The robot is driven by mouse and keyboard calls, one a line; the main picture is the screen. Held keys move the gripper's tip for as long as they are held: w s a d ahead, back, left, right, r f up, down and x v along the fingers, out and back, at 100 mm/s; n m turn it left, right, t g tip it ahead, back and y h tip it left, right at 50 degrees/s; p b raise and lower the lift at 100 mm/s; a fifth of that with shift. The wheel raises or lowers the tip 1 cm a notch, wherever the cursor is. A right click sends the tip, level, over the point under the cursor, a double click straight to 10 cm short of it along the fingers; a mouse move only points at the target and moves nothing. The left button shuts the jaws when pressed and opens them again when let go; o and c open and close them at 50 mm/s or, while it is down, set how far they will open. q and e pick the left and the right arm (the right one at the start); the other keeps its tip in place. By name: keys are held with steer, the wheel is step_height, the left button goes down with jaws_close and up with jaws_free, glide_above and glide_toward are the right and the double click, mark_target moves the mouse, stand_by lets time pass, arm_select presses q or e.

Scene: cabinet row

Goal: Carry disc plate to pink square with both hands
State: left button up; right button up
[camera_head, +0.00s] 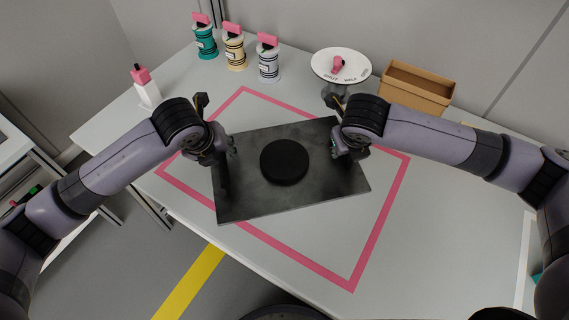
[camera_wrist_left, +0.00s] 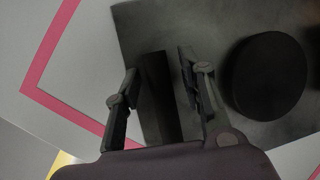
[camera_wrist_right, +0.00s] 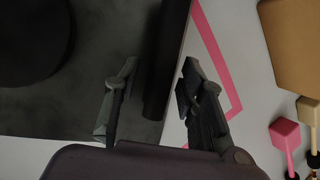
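The dark square plate (camera_head: 245,200) carries a black round disc (camera_head: 284,162) near its middle. It lies over the pink square outline (camera_head: 378,235), and its near left corner overlaps the outline's front line in the head view. I cannot tell whether it touches the table. My left gripper (camera_head: 228,160) is open at the plate's left side; in the left wrist view its fingers stand apart on either side of a dark bar handle (camera_wrist_left: 160,98). My right gripper (camera_head: 340,148) is at the right side, open, with its fingers either side of the other handle (camera_wrist_right: 167,60).
Several canisters (camera_head: 235,50) and a white bottle with a pink cap (camera_head: 146,88) stand along the back. A round white dial (camera_head: 341,66) and a brown box (camera_head: 415,88) are at the back right. The table's right front is clear.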

steer(key=shift+r, duration=0.15)
arm_select(q)
steer(key=v, duration=1.2)
arm_select(e)
steer(key=v, duration=1.1)
steer(key=shift+s+r, duration=0.2)
steer(key=shift+r, duration=0.1)
arm_select(q)
steer(key=shift+s+f, duration=0.1)
arm_select(e)
steer(key=shift+f, duration=0.1)
